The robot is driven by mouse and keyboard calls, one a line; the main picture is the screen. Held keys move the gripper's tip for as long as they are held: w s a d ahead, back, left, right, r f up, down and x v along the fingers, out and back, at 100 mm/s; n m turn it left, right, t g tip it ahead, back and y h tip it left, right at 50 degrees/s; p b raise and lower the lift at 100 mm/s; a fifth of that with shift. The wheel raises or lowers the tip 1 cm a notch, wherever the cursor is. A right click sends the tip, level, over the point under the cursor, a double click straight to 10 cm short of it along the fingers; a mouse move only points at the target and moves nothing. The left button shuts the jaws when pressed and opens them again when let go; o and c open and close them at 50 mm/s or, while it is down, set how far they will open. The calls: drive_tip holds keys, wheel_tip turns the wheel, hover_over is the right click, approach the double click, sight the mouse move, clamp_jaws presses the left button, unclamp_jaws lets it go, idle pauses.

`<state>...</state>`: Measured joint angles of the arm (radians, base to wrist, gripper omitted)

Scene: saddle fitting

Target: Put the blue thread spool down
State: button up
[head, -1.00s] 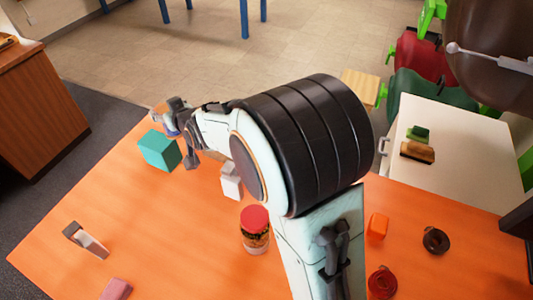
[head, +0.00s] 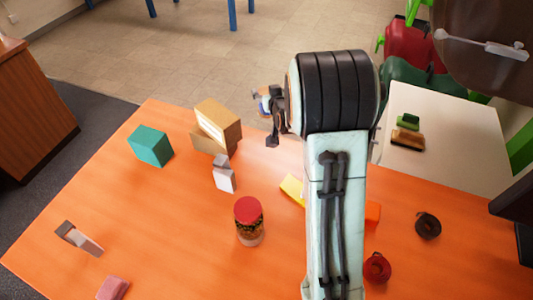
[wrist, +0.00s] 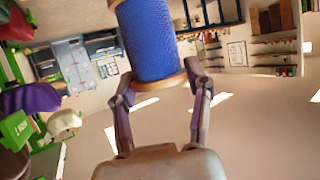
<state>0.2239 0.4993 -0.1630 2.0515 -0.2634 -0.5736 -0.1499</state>
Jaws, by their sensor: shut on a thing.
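The blue thread spool (wrist: 150,38) fills the top middle of the wrist view, with blue thread and a tan wooden flange at its lower end. My gripper (wrist: 158,85) has its two fingers on either side of that flange and is shut on it. In the head view the spool (head: 262,104) shows only as a small piece beside my gripper (head: 272,120), at the far edge of the orange table. The arm hides part of the gripper there. The spool appears held above the table.
On the orange table (head: 180,220) are a teal block (head: 150,146), a cardboard-coloured box (head: 217,124), a white-grey block (head: 223,174), a red-lidded jar (head: 248,220) and a yellow piece (head: 292,188). A white table (head: 450,145) stands to the right. Orange surface is clear at left centre.

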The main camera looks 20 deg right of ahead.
wheel_tip(320, 180, down, 18)
drive_tip(key=shift+r, duration=0.15)
idle(0.3)
drive_tip(key=shift+f, duration=0.2)
drive_tip(key=o, duration=1.1)
drive_tip(key=shift+o, duration=0.2)
drive_tip(key=shift+r, duration=0.1)
drive_tip(key=shift+r, duration=0.15)
drive_tip(key=v, duration=1.2)
